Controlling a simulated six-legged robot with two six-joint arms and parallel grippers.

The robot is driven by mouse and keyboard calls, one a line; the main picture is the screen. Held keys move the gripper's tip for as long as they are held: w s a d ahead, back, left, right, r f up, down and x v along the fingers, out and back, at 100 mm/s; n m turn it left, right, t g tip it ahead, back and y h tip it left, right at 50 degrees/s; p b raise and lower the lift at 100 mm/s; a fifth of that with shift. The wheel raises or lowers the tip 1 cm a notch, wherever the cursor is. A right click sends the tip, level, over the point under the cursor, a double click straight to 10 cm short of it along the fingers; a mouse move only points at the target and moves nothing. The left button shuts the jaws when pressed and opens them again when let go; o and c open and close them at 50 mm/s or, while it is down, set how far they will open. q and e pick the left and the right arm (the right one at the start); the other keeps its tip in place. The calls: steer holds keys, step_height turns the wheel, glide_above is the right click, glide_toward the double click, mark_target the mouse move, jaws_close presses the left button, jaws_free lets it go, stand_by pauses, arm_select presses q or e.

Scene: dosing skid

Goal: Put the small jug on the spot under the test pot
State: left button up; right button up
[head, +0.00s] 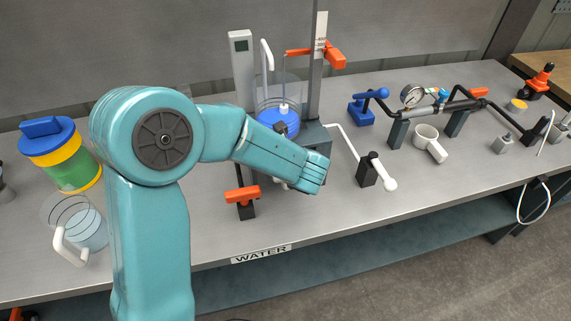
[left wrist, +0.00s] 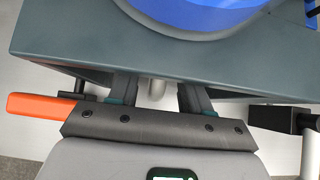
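A small white jug (head: 426,136) with a handle stands on the bench at the right, near the pipe with the gauge. A larger clear jug (head: 88,226) with a white handle stands at the front left. I cannot tell for certain which vessel is the test pot; a clear vessel with a blue base (head: 278,122) stands on a dark block at the middle. My left gripper (left wrist: 156,92) is at this block, its fingers partly hidden under the block's edge. The fingers are apart, with a pale stub between them and gaps beside it. My right gripper is out of view.
An orange-handled valve (head: 242,195) stands left of the block. A black valve with a white lever (head: 377,172) stands right of it. A blue-lidded yellow and green container (head: 62,155) is at the left. The bench front right of the WATER label (head: 261,254) is clear.

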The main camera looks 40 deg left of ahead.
arm_select(q)
steer(key=shift+s+d+r, duration=0.1)
steer(key=shift+r, duration=0.25)
steer(key=p+v, duration=0.1)
steer(key=v, duration=1)
steer(key=s+d+f+n+g+h, duration=0.1)
steer(key=s+d+f, duration=0.1)
steer(key=f, duration=0.3)
steer(key=s+d+f+n+g+h, duration=0.1)
steer(key=s+f+n+g+h, duration=0.1)
steer(key=f, duration=0.2)
steer(key=s+d+f+n+g+h, duration=0.1)
steer(key=s+d+f, duration=0.1)
steer(key=f, duration=0.3)
steer(key=shift+s+d+f+n+g, duration=0.1)
steer(key=shift+d+f+n+g, duration=0.2)
steer(key=shift+n, duration=0.1)
steer(key=s+d+f+n+h, duration=0.3)
steer(key=s+f+n, duration=0.1)
steer(key=f+n, duration=0.5)
steer(key=s+d+f+n+g+h, duration=0.1)
steer(key=s+d+f+n+h, duration=0.2)
steer(key=f+n, duration=0.6)
steer(key=s+d+n, duration=0.1)
steer(key=s+n, duration=0.1)
steer(key=n, duration=0.3)
steer(key=shift+s+h, duration=0.25)
steer(key=shift+h, duration=0.15)
